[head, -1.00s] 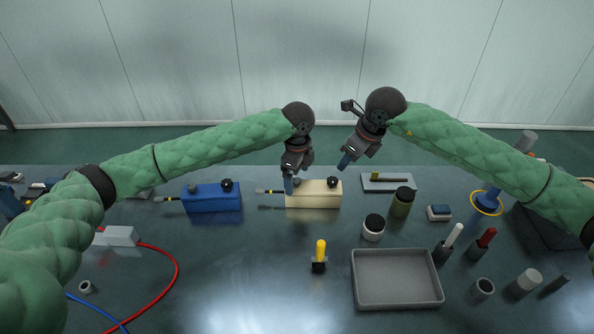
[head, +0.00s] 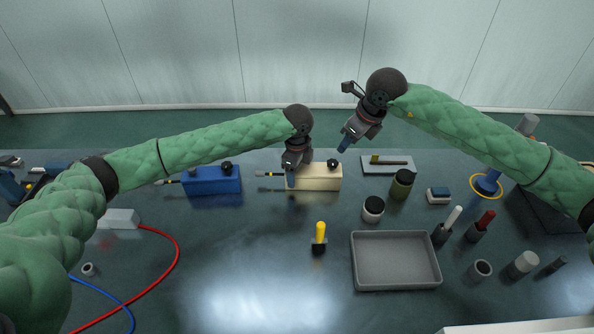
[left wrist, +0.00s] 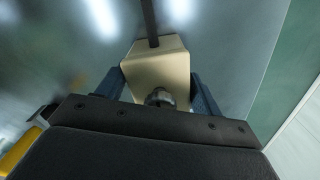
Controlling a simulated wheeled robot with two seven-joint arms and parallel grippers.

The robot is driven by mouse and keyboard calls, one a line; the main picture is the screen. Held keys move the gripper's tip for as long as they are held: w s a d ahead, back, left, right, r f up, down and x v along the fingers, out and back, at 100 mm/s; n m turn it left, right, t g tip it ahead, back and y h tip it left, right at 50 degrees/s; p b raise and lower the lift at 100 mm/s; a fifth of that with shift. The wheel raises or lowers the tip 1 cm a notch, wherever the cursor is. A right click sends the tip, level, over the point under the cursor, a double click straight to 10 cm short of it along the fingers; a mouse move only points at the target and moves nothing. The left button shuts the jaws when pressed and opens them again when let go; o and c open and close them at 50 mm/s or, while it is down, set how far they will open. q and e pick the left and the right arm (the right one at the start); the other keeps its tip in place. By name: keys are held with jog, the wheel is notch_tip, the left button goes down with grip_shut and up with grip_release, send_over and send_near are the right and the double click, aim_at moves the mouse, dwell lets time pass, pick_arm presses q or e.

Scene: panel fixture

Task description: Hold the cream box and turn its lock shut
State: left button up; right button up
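The cream box (head: 318,184) lies on the table with a dark round knob (head: 333,163) on top near its right end. A yellow-banded rod (head: 268,174) sticks out of its left end. My left gripper (head: 291,180) is down at the box's left part. In the left wrist view its blue fingers flank the cream box (left wrist: 157,68), with a metallic knob (left wrist: 160,97) between them; whether both fingers press on the box I cannot tell. My right gripper (head: 343,146) hangs above and behind the box's right end, apart from it; its finger gap is unclear.
A similar blue box (head: 212,182) stands to the left. A yellow-handled tool (head: 319,238) and a grey tray (head: 395,284) are in front. Red and blue cables lie at left.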

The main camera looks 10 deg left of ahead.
pick_arm(q)
jog(key=c, duration=0.8)
pick_arm(e)
jog(key=shift+o, duration=0.4)
